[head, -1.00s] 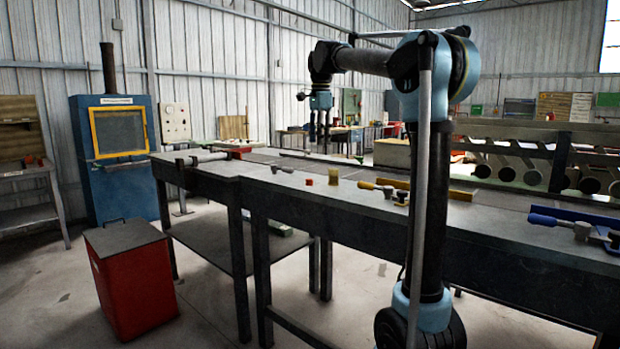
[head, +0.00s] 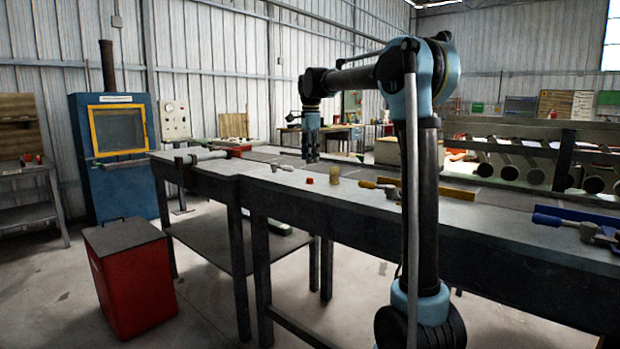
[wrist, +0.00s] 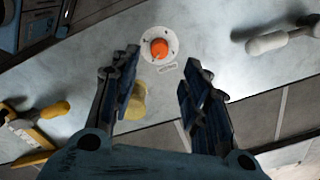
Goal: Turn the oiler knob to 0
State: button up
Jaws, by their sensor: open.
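The oiler knob (wrist: 159,48) is orange-red and sits on a round white dial plate with marks and a small label below it. In the head view the knob (head: 310,181) is a small red spot on the long grey workbench (head: 400,205). My gripper (wrist: 160,70) is open and empty above the bench, fingers apart. The knob lies beyond the fingertips, roughly between their lines. In the head view my gripper (head: 310,158) hangs pointing down above the knob. The dial's figures are too small to read.
A yellow cylinder (head: 334,175) stands beside the knob; it shows partly behind the left finger in the wrist view (wrist: 137,101). Yellow-handled tools (head: 380,186) lie to the right, and a pale-handled tool (wrist: 270,42) on the other side. A blue clamp (head: 575,222) lies farther along the bench.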

aim_at(310, 180)
notch_tip(310, 180, down, 8)
jog(key=shift+w+r, duration=0.1)
jog(key=shift+w, duration=0.05)
jog(key=shift+c, duration=0.2)
grip_shut()
